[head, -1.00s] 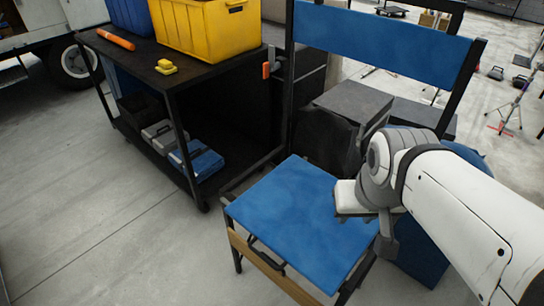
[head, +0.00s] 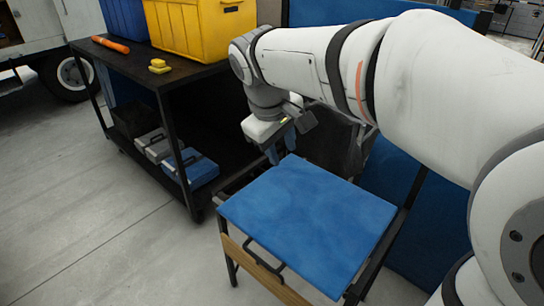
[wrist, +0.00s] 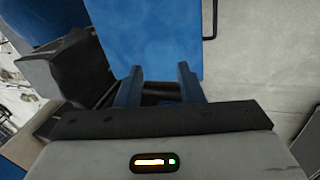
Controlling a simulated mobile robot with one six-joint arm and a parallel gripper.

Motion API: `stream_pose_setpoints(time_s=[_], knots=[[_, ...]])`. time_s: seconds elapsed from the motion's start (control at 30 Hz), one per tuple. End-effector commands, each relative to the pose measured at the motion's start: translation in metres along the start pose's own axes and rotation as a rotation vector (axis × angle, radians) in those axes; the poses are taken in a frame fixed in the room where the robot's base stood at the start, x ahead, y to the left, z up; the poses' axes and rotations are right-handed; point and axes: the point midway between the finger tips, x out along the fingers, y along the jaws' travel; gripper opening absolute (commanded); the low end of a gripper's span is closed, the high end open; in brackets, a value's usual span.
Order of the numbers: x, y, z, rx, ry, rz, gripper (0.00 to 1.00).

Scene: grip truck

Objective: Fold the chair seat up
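The chair has a flat blue seat (head: 305,222) that lies level and down, with a wooden front rail (head: 262,272) and a black handle (head: 264,257) at its front edge. The blue seat also fills the upper middle of the wrist view (wrist: 150,40). My gripper (head: 281,150) points down just beyond the far left corner of the seat. In the wrist view its two blue fingers (wrist: 160,88) stand apart with nothing clearly between them, close to the seat's edge.
A black cart (head: 195,75) stands to the left, with a yellow crate (head: 205,30), a blue crate (head: 125,20), an orange tool (head: 110,44) and a yellow block (head: 159,67) on top. Toolboxes (head: 190,168) lie on its lower shelf. The floor at front left is clear.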

Motion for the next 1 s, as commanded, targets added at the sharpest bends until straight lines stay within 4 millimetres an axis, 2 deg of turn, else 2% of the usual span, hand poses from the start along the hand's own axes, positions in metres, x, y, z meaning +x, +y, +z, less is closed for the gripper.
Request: stream_pose_setpoints(time_s=[0.03,0.1,0.2,0.63,0.8,1.0], knots=[[0.009,-0.006,-0.013,-0.040,-0.007,0.011,0.34],[0.009,-0.008,-0.023,-0.072,-0.014,0.025,0.34],[0.012,-0.009,-0.028,-0.093,-0.019,0.032,0.34],[0.073,-0.005,-0.026,-0.090,-0.021,0.032,0.34],[0.082,-0.005,-0.026,-0.089,-0.019,0.032,0.34],[0.083,-0.004,-0.026,-0.089,-0.018,0.032,0.34]])
